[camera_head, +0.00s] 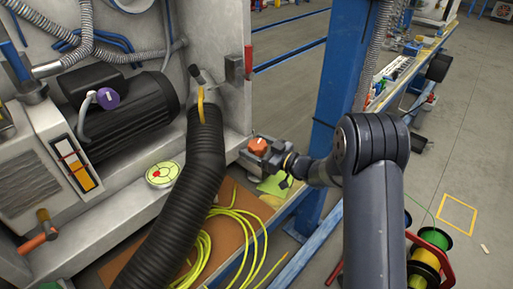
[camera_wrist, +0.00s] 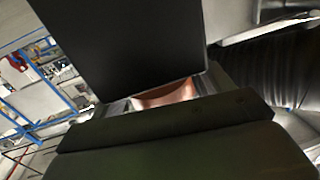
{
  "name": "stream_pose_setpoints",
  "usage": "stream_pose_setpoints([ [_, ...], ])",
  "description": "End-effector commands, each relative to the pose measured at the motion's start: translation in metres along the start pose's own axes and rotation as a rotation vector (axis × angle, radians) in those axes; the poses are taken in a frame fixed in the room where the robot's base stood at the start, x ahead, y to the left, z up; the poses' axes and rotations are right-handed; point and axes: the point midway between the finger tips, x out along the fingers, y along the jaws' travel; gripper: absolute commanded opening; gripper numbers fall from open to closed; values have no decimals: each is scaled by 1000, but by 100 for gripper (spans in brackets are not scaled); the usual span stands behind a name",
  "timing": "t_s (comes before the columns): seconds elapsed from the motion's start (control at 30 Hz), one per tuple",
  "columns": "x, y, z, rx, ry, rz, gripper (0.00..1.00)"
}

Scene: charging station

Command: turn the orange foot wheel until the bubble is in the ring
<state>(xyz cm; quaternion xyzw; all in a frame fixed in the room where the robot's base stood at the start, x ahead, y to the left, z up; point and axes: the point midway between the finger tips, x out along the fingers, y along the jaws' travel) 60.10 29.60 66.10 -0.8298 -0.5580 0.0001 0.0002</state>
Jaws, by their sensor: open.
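The orange foot wheel (camera_head: 258,146) sits at the lower right corner of the grey machine housing. My gripper (camera_head: 264,155) is at the wheel, coming from the right. In the wrist view, part of the orange wheel (camera_wrist: 168,94) shows between the dark jaws of my gripper (camera_wrist: 160,98). The jaws are open, on either side of the wheel; whether they touch it I cannot tell. The round yellow-green level (camera_head: 160,175) lies on the housing ledge, left of the black hose. A red mark shows on it; the bubble and ring are too small to tell apart.
A thick black ribbed hose (camera_head: 183,190) runs down between level and wheel. Yellow cable (camera_head: 205,240) lies coiled below. A blue post (camera_head: 340,85) stands behind my arm. A black motor (camera_head: 125,110) sits at left. Open floor lies at right.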

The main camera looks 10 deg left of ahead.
Motion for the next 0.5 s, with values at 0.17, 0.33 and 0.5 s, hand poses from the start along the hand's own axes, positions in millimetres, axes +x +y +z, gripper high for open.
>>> stream_pose_setpoints([
  [0.17,0,0,0,0,0,0,75],
  [0.33,0,0,0,0,0,0,63],
  [0.5,0,0,0,0,0,0,49],
])
